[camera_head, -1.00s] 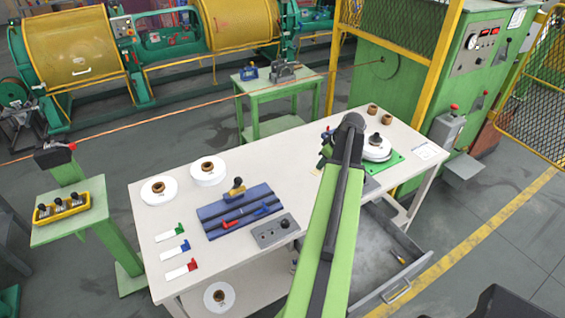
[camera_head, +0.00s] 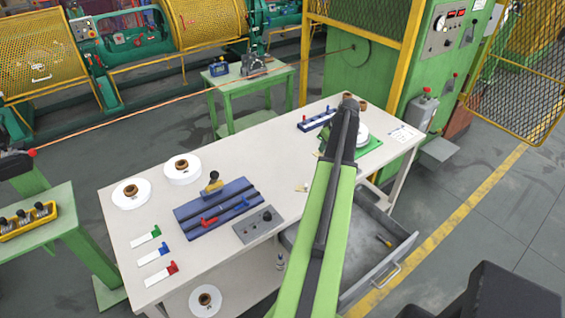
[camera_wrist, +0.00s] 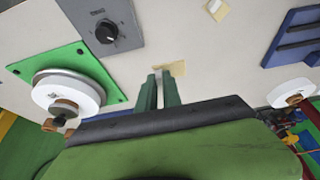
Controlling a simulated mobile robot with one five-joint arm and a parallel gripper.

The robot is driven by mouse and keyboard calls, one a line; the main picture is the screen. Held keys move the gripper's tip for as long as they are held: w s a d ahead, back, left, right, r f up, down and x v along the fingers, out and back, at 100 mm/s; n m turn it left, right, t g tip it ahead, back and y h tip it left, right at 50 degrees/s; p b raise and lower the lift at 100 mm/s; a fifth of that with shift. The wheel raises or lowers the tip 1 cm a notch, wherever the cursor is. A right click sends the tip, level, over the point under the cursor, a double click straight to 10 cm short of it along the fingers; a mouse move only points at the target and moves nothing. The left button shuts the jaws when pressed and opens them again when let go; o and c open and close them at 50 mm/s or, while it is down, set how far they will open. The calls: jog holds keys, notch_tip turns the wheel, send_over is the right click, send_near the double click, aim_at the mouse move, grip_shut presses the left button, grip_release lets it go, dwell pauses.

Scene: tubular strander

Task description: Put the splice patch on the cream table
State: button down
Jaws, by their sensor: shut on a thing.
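In the wrist view, my gripper (camera_wrist: 160,80) has its two dark green fingers close together, shut on a small tan splice patch (camera_wrist: 177,68). The patch shows at the fingertips, against the cream table (camera_wrist: 160,30). I cannot tell whether it touches the top. In the head view, the cream table (camera_head: 245,152) stands in the middle; my arm crosses its right part and hides the gripper and the held patch.
A pale tan piece lies on the table, in the wrist view (camera_wrist: 218,8). A green plate with a white spool (camera_wrist: 68,92), a grey knob box (camera_wrist: 105,20) and a blue grooved block (camera_head: 215,205) are on the table. An open grey drawer (camera_head: 375,255) juts out at right.

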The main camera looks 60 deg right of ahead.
jog(key=w+f+b, duration=0.2)
jog(key=w, duration=0.1)
jog(key=w+f+b, duration=0.2)
jog(key=w, duration=0.2)
jog(key=w+f+b, duration=0.2)
jog(key=w+f, duration=0.1)
jog(key=w, duration=0.1)
jog(key=shift+a+b, duration=0.3)
jog(key=shift+w, duration=0.25)
notch_tip(320, 180, down, 4)
jog(key=b, duration=0.4)
jog(key=shift+f, duration=0.1)
jog(key=shift+a+r, duration=0.1)
jog(key=shift+r, duration=0.1)
jog(key=shift+f, duration=0.15)
jog(key=c, duration=1.5)
grip_release()
